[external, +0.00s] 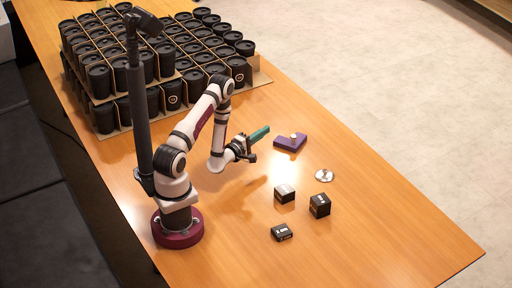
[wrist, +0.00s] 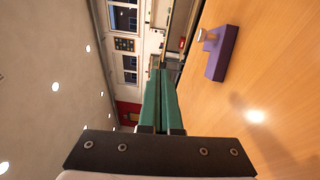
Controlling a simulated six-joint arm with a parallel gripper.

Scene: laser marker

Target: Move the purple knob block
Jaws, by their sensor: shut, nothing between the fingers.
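The purple knob block (external: 291,142) lies on the wooden table, with a pale round knob on top. In the wrist view the purple knob block (wrist: 223,55) shows at the upper right, apart from the fingers. My gripper (external: 262,132) has green fingers, held above the table just left of the block and pointing toward its side of the table. In the wrist view my gripper (wrist: 161,75) has its two green fingers together, with nothing between them.
Stacked black cups (external: 190,85) in cardboard dividers fill the back. The table's right front is clear.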

